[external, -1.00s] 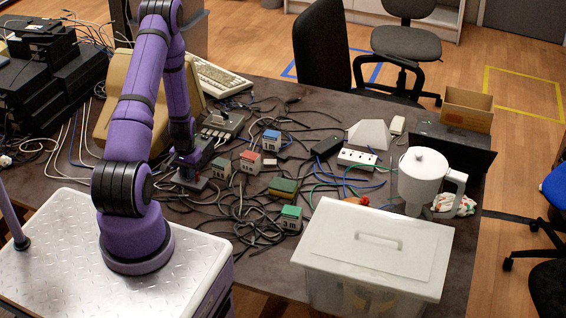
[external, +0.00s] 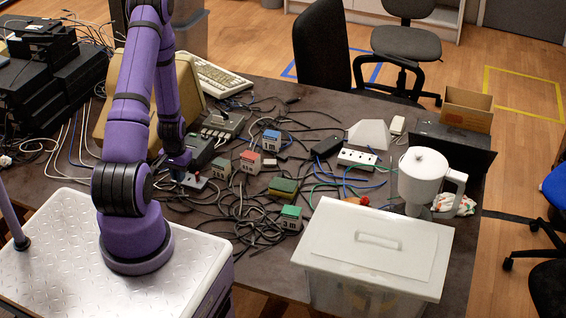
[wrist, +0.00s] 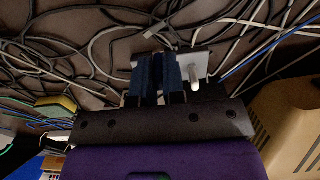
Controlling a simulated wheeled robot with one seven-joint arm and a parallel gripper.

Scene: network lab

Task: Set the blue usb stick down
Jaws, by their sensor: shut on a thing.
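My gripper (external: 179,172) is low over the table beside a small plate, on the cable-covered left part of the desk. A small blue patch at its fingertips in the external view looks like the blue usb stick (external: 178,175). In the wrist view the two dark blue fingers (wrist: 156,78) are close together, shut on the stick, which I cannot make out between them. The tips are over or against the edge of a grey plate (wrist: 203,62). I cannot tell whether the stick touches anything below.
The small plate (external: 192,185) carries a red-topped knob (external: 196,175). Loose cables (external: 250,210) and several small boxes lie to the right. A beige case (wrist: 290,120) stands close by in the wrist view. A white lidded bin (external: 375,245) and a white jug (external: 422,180) are farther right.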

